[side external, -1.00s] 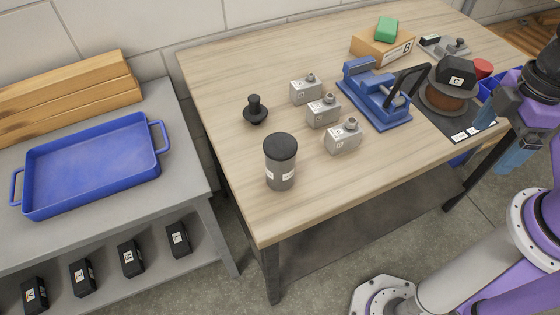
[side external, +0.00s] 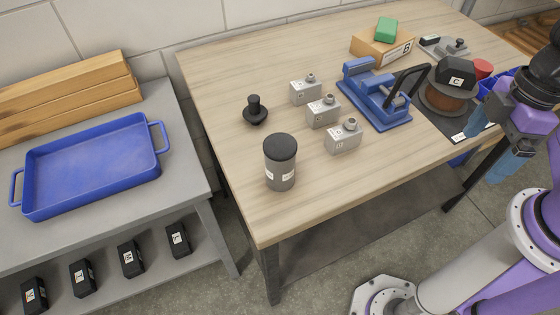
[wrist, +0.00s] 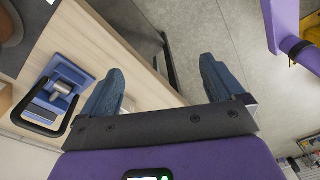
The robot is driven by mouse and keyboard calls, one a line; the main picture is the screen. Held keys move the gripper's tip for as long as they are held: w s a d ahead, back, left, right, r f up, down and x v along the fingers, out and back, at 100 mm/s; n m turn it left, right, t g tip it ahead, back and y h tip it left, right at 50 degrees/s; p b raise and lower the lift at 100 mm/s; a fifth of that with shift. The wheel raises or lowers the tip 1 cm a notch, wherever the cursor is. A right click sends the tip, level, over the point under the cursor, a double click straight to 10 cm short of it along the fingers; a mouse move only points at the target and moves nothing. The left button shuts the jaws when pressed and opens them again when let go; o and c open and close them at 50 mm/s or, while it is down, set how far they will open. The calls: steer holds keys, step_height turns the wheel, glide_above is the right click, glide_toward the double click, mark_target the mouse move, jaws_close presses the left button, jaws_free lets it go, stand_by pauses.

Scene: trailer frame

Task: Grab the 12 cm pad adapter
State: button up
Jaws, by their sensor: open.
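Three grey blocks with round posts on top stand in a diagonal row on the wooden table: a back one (side external: 305,91), a middle one (side external: 322,112) and a front one (side external: 342,138). They may be pad adapters. Their white labels are too small to read, so I cannot tell which is the 12 cm one. My gripper (side external: 488,145) is open and empty at the table's right front edge, well to the right of the blocks. In the wrist view its two blue fingers (wrist: 163,68) are spread apart, with nothing between them.
A blue vise (side external: 378,100) with a black handle stands between the blocks and my gripper. A black-topped spool (side external: 447,98) is near my gripper. A dark canister (side external: 281,165) and black knob (side external: 256,112) stand left. A blue tray (side external: 90,165) lies on the grey bench.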

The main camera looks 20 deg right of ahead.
steer(key=s+a+f+y, duration=0.1)
steer(key=a+f+y, duration=0.15)
steer(key=a, duration=0.85)
steer(key=m+t+y, duration=0.3)
steer(key=m+t, duration=0.4)
steer(key=t, duration=0.5)
glide_toward(294, 154)
steer(key=shift+h, duration=0.25)
steer(key=x, duration=1)
steer(key=shift+a+r, duration=0.15)
steer(key=shift+a, duration=0.1)
steer(key=shift+x, duration=2.55)
